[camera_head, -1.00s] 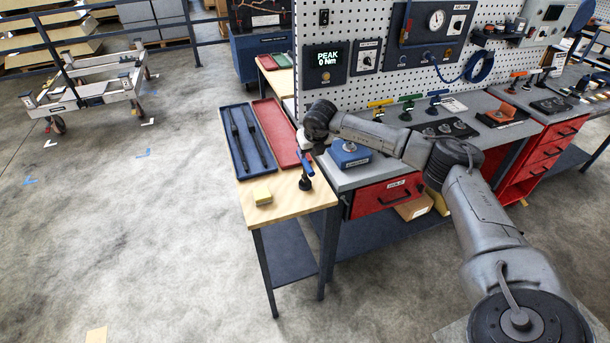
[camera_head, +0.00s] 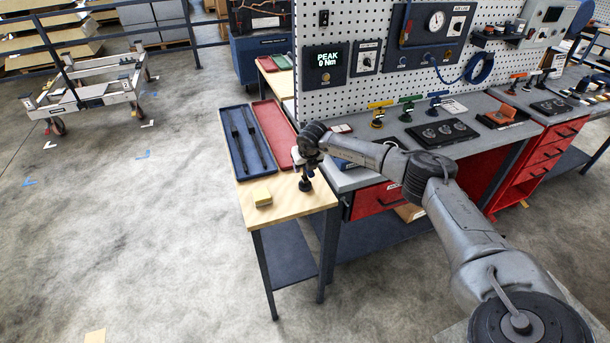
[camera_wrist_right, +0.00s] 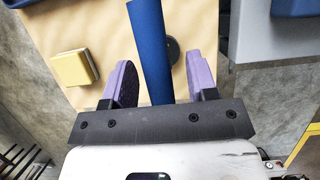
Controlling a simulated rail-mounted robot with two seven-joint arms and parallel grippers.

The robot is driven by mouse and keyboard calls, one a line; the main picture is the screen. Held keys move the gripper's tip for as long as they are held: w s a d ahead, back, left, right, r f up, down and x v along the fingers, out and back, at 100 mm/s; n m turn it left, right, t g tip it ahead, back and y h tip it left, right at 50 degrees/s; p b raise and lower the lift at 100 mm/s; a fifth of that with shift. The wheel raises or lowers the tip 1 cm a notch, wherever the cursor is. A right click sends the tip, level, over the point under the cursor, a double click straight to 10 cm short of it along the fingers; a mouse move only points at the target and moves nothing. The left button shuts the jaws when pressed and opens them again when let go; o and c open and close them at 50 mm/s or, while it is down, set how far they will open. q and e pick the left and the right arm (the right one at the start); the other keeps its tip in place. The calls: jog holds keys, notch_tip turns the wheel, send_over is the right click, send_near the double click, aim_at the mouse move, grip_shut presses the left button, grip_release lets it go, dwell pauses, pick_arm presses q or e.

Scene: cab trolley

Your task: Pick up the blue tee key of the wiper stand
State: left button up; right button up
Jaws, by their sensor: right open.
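The blue tee key's bar (camera_wrist_right: 151,45) runs between the fingers of my right gripper (camera_wrist_right: 160,78) in the right wrist view. The purple fingers stand open on both sides of the bar, with gaps to it. The key's dark round base (camera_wrist_right: 173,50) shows partly beside the bar. In the head view the dark stand base (camera_head: 305,184) is on the wooden table (camera_head: 290,208), and my right wrist covers most of the blue bar. My left gripper is not in view.
A yellow block (camera_head: 262,199) lies on the wooden table near the stand. A blue tray (camera_head: 240,155) with dark wiper arms and a red tray (camera_head: 278,135) are behind. Yellow, green and blue tee-topped keys (camera_head: 437,108) stand on the grey bench to the right.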

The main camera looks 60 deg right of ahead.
grip_shut()
dwell(0.4)
